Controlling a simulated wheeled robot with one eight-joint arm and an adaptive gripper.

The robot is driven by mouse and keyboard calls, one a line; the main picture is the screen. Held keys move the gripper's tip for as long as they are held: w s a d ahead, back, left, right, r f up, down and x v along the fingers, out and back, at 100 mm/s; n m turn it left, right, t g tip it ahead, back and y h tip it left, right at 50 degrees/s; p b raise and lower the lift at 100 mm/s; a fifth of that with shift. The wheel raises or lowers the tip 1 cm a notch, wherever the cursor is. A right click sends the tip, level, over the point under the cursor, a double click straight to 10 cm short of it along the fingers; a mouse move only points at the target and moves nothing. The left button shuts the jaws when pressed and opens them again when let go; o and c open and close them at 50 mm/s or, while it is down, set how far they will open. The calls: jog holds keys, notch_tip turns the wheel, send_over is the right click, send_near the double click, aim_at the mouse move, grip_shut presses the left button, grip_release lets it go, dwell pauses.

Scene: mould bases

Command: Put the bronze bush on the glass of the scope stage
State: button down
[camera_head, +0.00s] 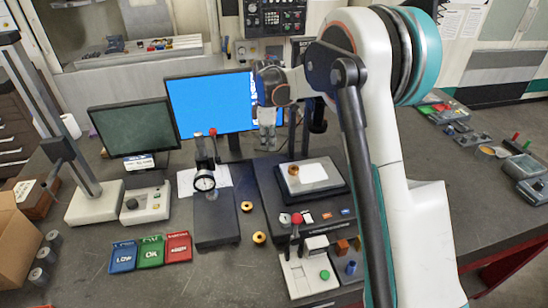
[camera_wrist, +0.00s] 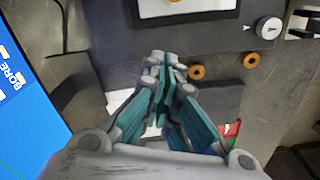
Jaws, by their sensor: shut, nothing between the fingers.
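A bronze bush (camera_head: 293,170) stands on the pale glass plate (camera_head: 318,178) of the scope stage (camera_head: 272,192), near the plate's back left part. In the wrist view the glass (camera_wrist: 205,7) is at the top edge, and only a sliver of the bush (camera_wrist: 174,1) shows. Two similar bronze-coloured rings, one nearer the back (camera_head: 247,206) and one nearer the front (camera_head: 259,238), lie on the bench left of the stage. My gripper (camera_head: 267,143) is shut and empty, raised behind and left of the bush, apart from it. Its fingers (camera_wrist: 163,65) meet in the wrist view.
A dial gauge stand (camera_head: 204,183) stands left of the stage. Blue, green and red bins (camera_head: 150,252) sit at the front left. Two monitors (camera_head: 210,105) are behind. A control panel with a red-knobbed stick (camera_head: 297,219) is at the stage's front.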

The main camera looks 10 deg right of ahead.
aim_at(290, 168)
notch_tip(290, 168, down, 9)
jog(key=d, duration=0.1)
jog(key=s+d, duration=0.1)
jog(key=shift+d+f, duration=0.35)
jog(key=shift+s+d, duration=0.2)
jog(key=shift+d, duration=0.35)
jog(key=d, duration=0.2)
jog(key=s+d+b, duration=0.1)
jog(key=shift+s+d, duration=0.2)
jog(key=shift+d, duration=0.15)
jog(key=shift+a, duration=0.15)
